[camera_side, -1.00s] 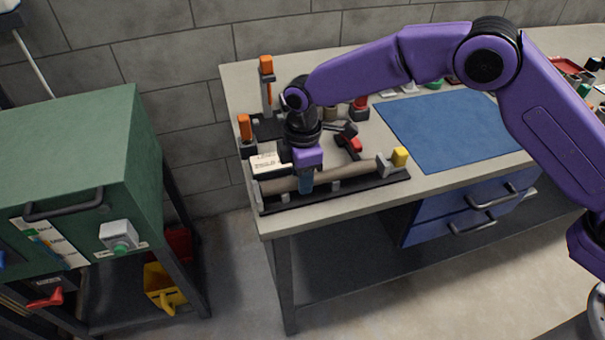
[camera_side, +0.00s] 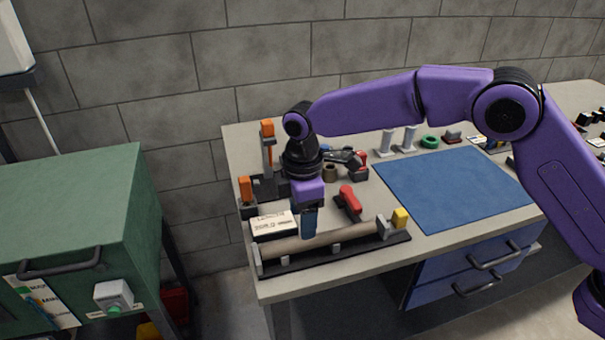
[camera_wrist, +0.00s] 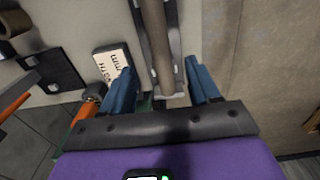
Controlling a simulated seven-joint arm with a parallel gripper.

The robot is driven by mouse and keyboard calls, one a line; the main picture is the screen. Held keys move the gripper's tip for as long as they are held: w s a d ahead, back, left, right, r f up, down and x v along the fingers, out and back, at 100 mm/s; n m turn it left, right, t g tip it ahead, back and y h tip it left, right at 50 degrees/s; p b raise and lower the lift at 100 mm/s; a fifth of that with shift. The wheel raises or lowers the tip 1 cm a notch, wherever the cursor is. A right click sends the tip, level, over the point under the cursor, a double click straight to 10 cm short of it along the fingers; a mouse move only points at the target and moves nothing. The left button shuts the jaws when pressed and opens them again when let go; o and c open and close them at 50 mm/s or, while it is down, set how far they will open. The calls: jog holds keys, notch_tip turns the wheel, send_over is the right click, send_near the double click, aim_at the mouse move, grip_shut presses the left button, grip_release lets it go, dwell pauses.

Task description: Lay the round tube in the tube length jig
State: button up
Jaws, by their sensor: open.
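The round tube (camera_side: 322,241) is a long tan-brown cylinder. It lies lengthwise in the tube length jig (camera_side: 340,258), a dark rail along the bench's front edge with small grey supports, a grey end plate at left and a grey block with a yellow part at right. My gripper (camera_side: 309,232) is just above the tube, left of its middle, pointing down. In the wrist view my gripper (camera_wrist: 163,92) has its blue fingers spread wide, one each side of the tube (camera_wrist: 160,50) and jig (camera_wrist: 143,30), with clear gaps. The tube's near end is partly hidden.
A white labelled block (camera_side: 273,224) sits right behind the jig's left end. A red-handled clamp (camera_side: 350,199) lies behind its middle. Orange-topped tools (camera_side: 267,150) stand at the back left. The blue mat (camera_side: 450,185) at right is clear.

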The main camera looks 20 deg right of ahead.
notch_tip(320, 180, up, 10)
jog(key=shift+r, duration=0.2)
dwell(0.6)
jog(key=s+d+f+m, duration=0.2)
jog(key=s+d, duration=1.3)
jog(key=d, duration=0.1)
jog(key=s+d+f+m, duration=0.2)
jog(key=s+d+m, duration=0.1)
jog(key=s+d, duration=1.3)
jog(key=shift+d, duration=0.75)
